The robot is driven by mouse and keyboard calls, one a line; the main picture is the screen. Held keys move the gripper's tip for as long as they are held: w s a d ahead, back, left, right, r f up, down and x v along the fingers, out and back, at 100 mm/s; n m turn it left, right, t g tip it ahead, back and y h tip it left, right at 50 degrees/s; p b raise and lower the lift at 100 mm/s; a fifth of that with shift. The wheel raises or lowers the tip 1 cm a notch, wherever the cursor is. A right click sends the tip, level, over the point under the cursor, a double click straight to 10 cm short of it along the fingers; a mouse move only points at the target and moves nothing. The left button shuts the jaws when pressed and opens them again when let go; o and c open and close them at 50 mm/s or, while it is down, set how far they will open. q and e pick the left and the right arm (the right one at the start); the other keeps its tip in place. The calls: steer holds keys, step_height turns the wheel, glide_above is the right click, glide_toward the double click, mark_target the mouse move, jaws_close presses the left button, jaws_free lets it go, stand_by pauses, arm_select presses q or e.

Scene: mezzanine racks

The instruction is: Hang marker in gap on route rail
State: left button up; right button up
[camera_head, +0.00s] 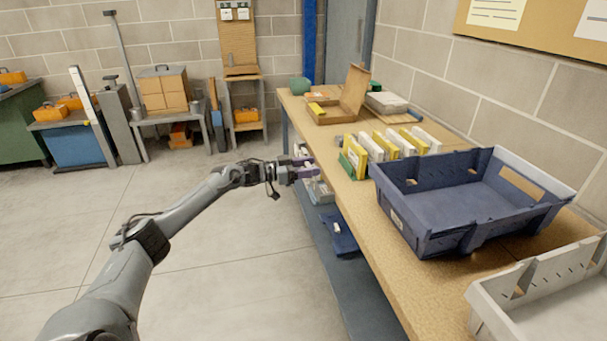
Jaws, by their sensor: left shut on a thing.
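No route rail or gap can be made out with certainty. My right gripper is not in view.
The wooden bench (358,220) carries a row of yellow and white upright pieces (391,146), a blue crate (450,232), a grey tray (487,311) and an open cardboard box (352,95). The floor left is clear.

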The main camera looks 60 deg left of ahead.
mark_target(317, 186)
arm_select(q)
steer(key=b+x, duration=0.2)
steer(key=b, duration=0.1)
steer(key=shift+w+f, duration=0.1)
steer(key=shift+w, duration=0.3)
steer(key=shift+w+d+f, duration=0.1)
steer(key=shift+w+d, duration=0.05)
steer(key=shift+w, duration=0.05)
steer(key=shift+f, duration=1.8)
steer(key=shift+f, duration=0.1)
steer(key=o, duration=1.1)
steer(key=shift+s, duration=0.1)
